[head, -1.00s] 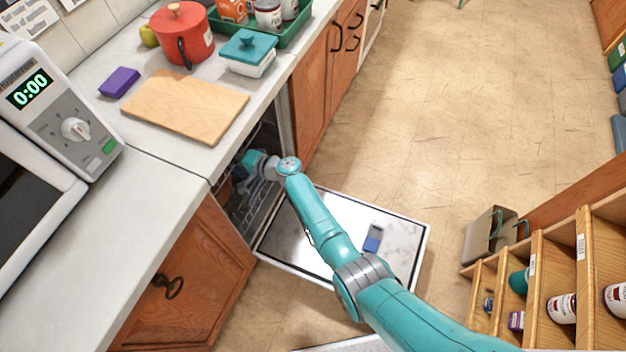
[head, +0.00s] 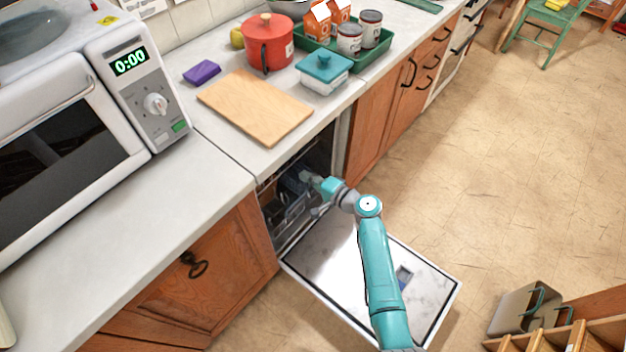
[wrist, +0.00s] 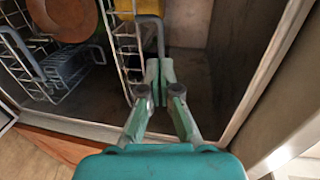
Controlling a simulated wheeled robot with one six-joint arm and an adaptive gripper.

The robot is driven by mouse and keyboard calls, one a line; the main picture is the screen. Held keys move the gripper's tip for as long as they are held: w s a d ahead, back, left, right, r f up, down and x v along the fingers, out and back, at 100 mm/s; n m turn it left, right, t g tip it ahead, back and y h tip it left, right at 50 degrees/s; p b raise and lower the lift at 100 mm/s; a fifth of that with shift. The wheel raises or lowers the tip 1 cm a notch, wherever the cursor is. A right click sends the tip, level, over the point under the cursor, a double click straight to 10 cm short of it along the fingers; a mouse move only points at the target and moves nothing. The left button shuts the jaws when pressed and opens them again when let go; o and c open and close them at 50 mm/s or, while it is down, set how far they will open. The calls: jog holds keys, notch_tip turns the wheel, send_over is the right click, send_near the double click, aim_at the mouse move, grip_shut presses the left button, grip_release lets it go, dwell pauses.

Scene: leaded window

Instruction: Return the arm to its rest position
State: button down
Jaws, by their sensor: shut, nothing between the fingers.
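My teal arm reaches over the lowered dishwasher door (head: 325,262), with its end at the mouth of the open dishwasher. My gripper (head: 312,182) is at the front of the opening, small and partly in shadow. In the wrist view my gripper (wrist: 160,74) has its fingertips together with nothing between them. The fingers point into the machine beside a wire rack (wrist: 122,45), close to its rods; whether they touch is unclear.
The rack area holds a brown round dish (wrist: 66,18), a yellow item (wrist: 140,7) and a grey basket (wrist: 68,66). A cutting board (head: 256,108) lies on the counter above. A blue item (head: 403,275) lies on the door.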

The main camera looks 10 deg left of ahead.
jog(key=shift+v, duration=1.05)
